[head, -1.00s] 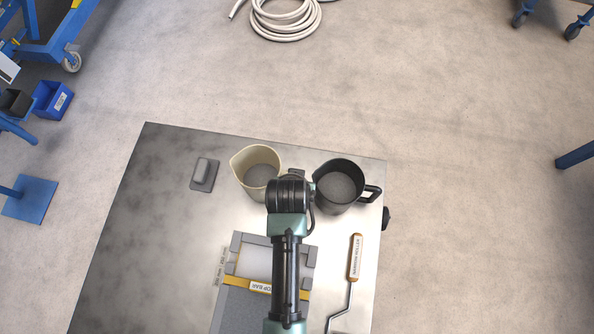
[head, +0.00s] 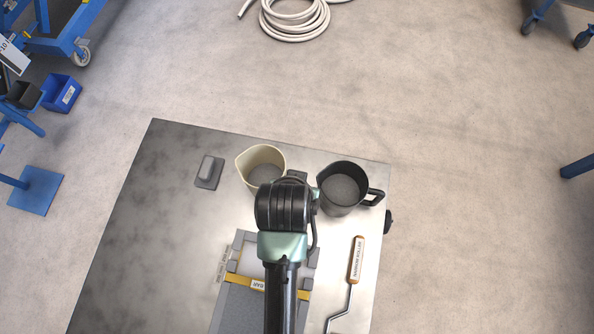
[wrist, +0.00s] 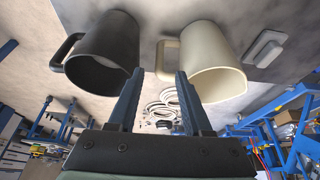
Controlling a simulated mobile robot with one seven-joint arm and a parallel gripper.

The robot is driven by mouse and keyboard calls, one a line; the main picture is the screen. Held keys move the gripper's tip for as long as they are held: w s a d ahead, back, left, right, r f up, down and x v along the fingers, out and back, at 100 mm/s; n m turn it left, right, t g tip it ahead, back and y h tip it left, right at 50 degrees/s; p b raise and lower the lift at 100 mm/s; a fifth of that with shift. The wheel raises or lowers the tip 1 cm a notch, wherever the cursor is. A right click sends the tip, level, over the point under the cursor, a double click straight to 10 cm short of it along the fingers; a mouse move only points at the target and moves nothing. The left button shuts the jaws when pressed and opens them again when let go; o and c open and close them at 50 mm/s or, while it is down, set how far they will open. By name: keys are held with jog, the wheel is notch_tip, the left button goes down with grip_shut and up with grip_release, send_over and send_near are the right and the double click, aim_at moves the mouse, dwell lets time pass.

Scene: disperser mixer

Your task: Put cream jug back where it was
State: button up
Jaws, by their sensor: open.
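The cream jug (head: 262,158) stands upright near the far edge of the metal table, partly covered by my arm in the head view. It also shows in the wrist view (wrist: 207,52), with its handle (wrist: 167,60) facing the space between my fingers. My gripper (wrist: 158,74) is open, with one finger on each side of that handle in the picture. I see no grip on the jug. Whether the fingers are level with the handle or short of it, I cannot tell. In the head view my arm hides the fingers.
A black jug (head: 341,186) stands close to the right of the cream jug, its handle pointing right. A small grey block (head: 209,172) lies to the left. The table's left part is clear.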

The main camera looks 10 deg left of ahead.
jog(key=w+r+t, duration=0.4)
jog(key=w+r, duration=0.1)
jog(key=r, duration=0.7)
jog(key=w+d+r+t, duration=0.1)
jog(key=w+r+t, duration=0.4)
jog(key=r, duration=0.7)
jog(key=w+r+t, duration=0.3)
jog(key=w+r, duration=0.3)
jog(key=r, duration=0.5)
jog(key=s+d+r+t, duration=0.1)
jog(key=s+r+t, duration=0.2)
jog(key=r, duration=0.7)
jog(key=s+d+r+t, duration=0.1)
jog(key=s+r+t, duration=0.3)
jog(key=r, duration=0.6)
jog(key=s+d+r+t, duration=0.1)
jog(key=s+r+t, duration=0.2)
jog(key=r, duration=0.7)
jog(key=shift+s+t, duration=0.4)
jog(key=shift+s, duration=0.1)
jog(key=shift+f, duration=0.1)
